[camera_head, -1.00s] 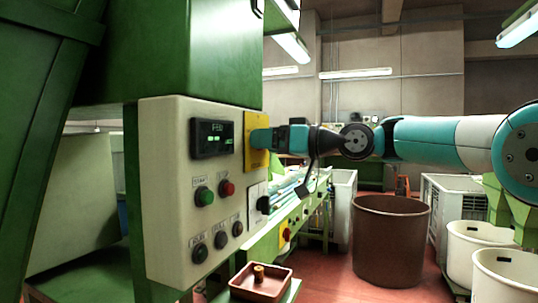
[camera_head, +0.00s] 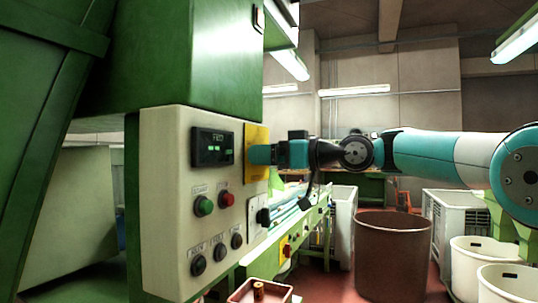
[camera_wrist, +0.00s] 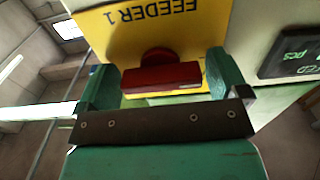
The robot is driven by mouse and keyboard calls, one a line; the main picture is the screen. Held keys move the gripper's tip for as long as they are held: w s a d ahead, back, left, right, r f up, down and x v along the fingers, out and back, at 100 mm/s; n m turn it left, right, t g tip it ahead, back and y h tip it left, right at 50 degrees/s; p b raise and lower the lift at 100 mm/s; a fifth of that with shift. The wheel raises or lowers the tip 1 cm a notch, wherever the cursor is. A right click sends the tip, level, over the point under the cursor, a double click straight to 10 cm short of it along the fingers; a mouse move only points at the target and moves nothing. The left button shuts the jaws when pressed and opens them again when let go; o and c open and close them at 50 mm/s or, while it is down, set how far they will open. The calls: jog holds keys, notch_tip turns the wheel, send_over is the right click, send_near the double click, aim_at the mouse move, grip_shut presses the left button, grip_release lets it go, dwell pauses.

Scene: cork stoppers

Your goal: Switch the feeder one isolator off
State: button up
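The yellow plate marked FEEDER 1 (camera_wrist: 190,25) shows upside down in the wrist view, and its edge (camera_head: 256,133) shows on the cream control panel in the head view. The red isolator handle (camera_wrist: 162,76) on it lies as a level bar across the wrist picture. My gripper (camera_wrist: 160,68) is open, with one finger beyond each end of the handle and small gaps visible. In the head view my gripper (camera_head: 258,154) is close against the plate and hides the handle.
The cream panel (camera_head: 165,200) carries a lit display (camera_head: 212,147), a green button (camera_head: 204,206), a red button (camera_head: 226,199) and several black knobs. A small tray (camera_head: 282,289) with a cork stands below. A brown bin (camera_head: 393,250) stands under my arm.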

jog(key=shift+o, duration=0.3)
jog(key=b+v, duration=0.3)
jog(key=v, duration=1.4)
jog(key=shift+d, duration=0.2)
jog(key=shift+s, duration=0.1)
